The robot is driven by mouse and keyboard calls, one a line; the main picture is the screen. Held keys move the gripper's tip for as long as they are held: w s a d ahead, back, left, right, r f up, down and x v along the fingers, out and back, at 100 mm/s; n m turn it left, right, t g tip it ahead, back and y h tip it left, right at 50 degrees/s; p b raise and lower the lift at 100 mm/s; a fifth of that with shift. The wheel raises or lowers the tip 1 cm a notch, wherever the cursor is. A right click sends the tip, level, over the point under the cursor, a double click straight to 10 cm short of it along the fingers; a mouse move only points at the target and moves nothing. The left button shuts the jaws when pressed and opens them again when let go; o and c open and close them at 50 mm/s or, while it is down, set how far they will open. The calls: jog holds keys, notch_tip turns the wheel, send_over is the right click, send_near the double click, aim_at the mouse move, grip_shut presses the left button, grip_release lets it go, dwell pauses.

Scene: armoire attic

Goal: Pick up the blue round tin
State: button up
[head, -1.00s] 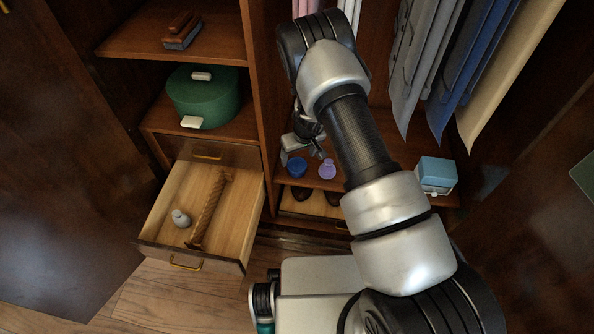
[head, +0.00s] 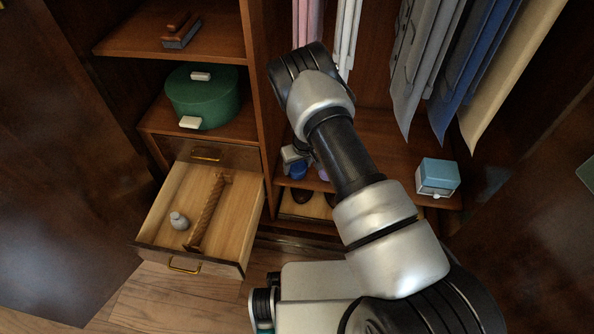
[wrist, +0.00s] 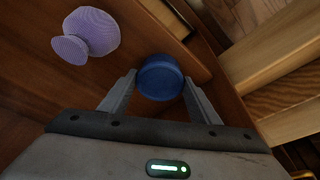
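The blue round tin (wrist: 160,77) sits on the wooden shelf and shows in the wrist view between the tips of my gripper (wrist: 158,88). The two fingers are spread, one on each side of the tin, with the tin's near part between them. I cannot tell whether either finger touches it. In the head view the tin (head: 299,171) is partly hidden by my arm and gripper.
A purple knobbed object (wrist: 88,36) stands left of the tin in the wrist view. A light blue box (head: 437,177) is on the shelf at right. An open drawer (head: 155,222) juts out at left. Clothes hang above the shelf.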

jog(key=c, duration=0.3)
